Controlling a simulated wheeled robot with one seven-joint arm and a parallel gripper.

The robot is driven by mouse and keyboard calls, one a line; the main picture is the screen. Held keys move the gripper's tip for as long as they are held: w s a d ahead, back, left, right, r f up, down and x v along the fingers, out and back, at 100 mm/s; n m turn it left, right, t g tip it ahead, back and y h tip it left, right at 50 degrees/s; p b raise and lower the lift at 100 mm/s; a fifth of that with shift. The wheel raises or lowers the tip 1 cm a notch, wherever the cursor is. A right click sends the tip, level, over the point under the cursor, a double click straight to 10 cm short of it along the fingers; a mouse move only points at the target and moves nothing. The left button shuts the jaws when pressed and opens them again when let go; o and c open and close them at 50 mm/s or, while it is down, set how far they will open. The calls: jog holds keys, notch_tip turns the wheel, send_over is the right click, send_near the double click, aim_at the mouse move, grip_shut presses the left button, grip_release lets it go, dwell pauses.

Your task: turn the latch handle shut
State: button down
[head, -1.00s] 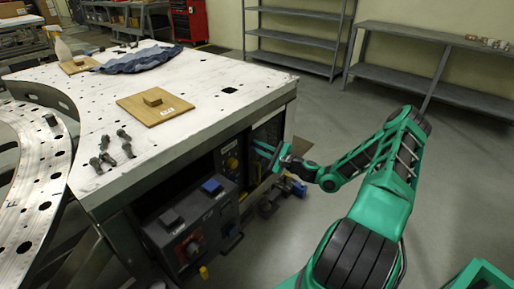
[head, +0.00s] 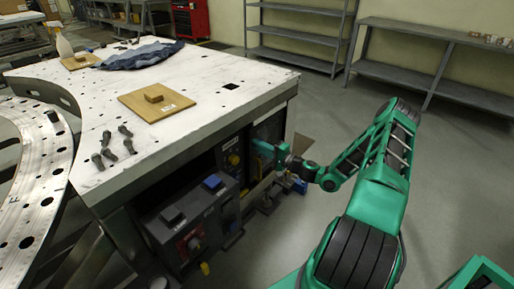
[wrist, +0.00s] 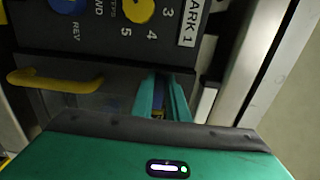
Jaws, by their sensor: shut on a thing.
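My gripper (head: 264,152) is at the front of the cabinet under the white table, at the right end of its dark panels. In the wrist view its two teal fingers (wrist: 163,96) are close together around a narrow dark blue piece with a bit of yellow at its base. This piece appears to be the latch handle (wrist: 158,112), mostly hidden by the fingers. A separate yellow bar handle (wrist: 55,80) lies to the left of the fingers in the wrist view, apart from them.
A control panel with a yellow knob (wrist: 138,10) and a blue knob (wrist: 68,5) is just beyond the fingers. A grey machine box (head: 190,225) stands left of my gripper under the table (head: 215,100). Open floor (head: 335,120) lies to the right.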

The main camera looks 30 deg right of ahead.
jog(key=shift+s+a+f, duration=0.1)
jog(key=shift+f, duration=0.15)
jog(key=c, duration=1.7)
grip_release()
jog(key=shift+r, duration=0.1)
jog(key=v, duration=1)
jog(key=shift+s, duration=0.25)
